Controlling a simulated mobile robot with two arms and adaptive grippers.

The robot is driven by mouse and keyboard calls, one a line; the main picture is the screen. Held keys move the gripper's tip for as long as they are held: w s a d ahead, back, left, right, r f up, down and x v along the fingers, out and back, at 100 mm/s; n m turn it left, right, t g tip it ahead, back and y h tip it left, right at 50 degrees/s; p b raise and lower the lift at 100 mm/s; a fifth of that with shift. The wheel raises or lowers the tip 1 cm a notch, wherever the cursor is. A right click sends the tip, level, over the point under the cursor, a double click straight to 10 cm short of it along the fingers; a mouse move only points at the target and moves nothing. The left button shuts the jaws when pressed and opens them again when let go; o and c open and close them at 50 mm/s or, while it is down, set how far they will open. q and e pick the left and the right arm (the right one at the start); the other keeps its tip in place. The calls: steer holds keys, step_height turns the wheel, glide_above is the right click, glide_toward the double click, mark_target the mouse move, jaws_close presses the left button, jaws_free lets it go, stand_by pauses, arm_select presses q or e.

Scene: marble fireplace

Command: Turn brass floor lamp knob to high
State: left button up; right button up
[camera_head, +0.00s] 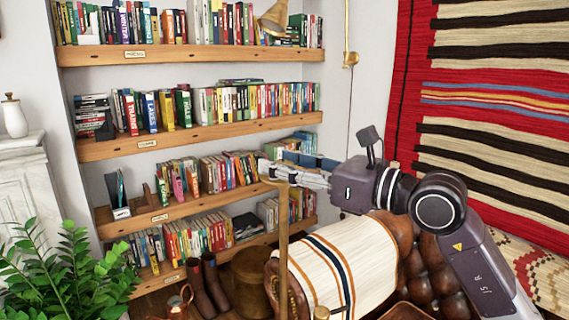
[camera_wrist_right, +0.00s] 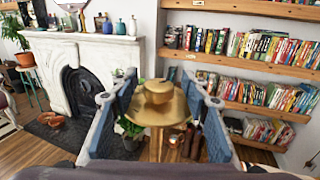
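The brass floor lamp shows in the head view as a thin upright pole (camera_head: 283,245) in front of the bookshelf. My right gripper (camera_head: 270,172) is at the top of this pole. In the right wrist view a round brass knob (camera_wrist_right: 158,91) sits on a wider brass disc (camera_wrist_right: 150,112) with a stem below. My right gripper's two blue-padded fingers (camera_wrist_right: 157,100) stand open on either side of the knob, with visible gaps. In the head view the fingers partly hide the pole's top, and the knob is not clear. My left gripper is not in view.
A bookshelf (camera_head: 190,138) full of books stands behind the lamp. A leather chair (camera_head: 405,245) with a striped throw (camera_head: 345,262) is close at right. A brass shade (camera_head: 273,18) shows at the top.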

steer(key=v, duration=1.2)
